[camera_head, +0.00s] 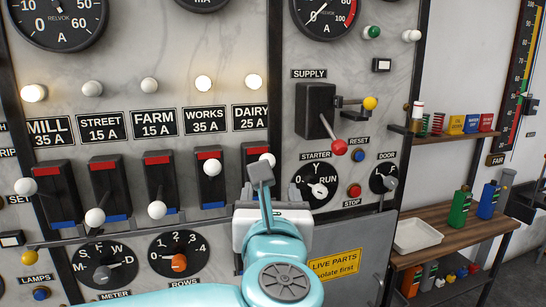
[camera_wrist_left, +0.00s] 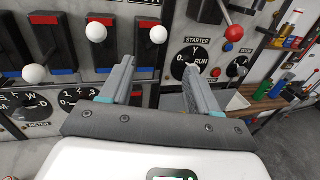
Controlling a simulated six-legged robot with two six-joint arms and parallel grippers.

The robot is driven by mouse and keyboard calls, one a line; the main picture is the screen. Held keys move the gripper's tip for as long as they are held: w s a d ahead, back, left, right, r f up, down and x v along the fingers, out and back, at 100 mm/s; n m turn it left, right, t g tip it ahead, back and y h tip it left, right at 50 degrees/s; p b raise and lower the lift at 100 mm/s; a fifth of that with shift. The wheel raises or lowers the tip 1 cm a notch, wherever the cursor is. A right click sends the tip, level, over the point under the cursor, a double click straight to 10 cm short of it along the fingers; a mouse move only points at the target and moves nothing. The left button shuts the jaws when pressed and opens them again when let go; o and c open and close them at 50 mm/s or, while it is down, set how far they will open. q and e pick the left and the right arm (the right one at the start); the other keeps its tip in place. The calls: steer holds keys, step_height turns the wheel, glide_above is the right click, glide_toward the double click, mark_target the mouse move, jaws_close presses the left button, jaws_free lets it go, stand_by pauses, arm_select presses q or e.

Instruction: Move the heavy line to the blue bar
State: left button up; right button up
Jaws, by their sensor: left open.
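Five lever switches have red bars at the top and blue bars at the bottom. The MILL 35 A switch (camera_head: 57,200) and WORKS 35 A switch (camera_head: 209,190) carry the highest ratings. Their white knobs, and that of the DAIRY 25 A switch (camera_head: 254,151), are up by the red bars. The STREET 15 A (camera_head: 106,185) and FARM 15 A (camera_head: 160,180) knobs are down by blue. My left gripper (camera_head: 263,180) is before the DAIRY switch and hides its lower part. In the wrist view the left gripper (camera_wrist_left: 159,68) is open and empty, below the DAIRY knob (camera_wrist_left: 158,34).
Lamps over MILL (camera_head: 34,92), WORKS (camera_head: 203,83) and DAIRY are lit; STREET and FARM lamps are dark. The red SUPPLY lever (camera_head: 339,147) and STARTER dial (camera_head: 317,188) stand right of my gripper. A shelf with a white tray (camera_head: 416,236) is farther right.

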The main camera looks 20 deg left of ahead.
arm_select(q)
steer(key=p+x, duration=0.2)
steer(key=x, duration=0.3)
steer(key=p+x, duration=0.1)
steer(key=x, duration=0.3)
steer(key=p+x, duration=0.2)
steer(key=x, duration=0.3)
steer(key=shift+w+a+p, duration=0.3)
steer(key=shift+a+p, duration=0.05)
steer(key=shift+a, duration=0.05)
steer(key=shift+w, duration=0.35)
steer(key=shift+w+d+f, duration=0.1)
steer(key=c, duration=0.7)
jaws_close()
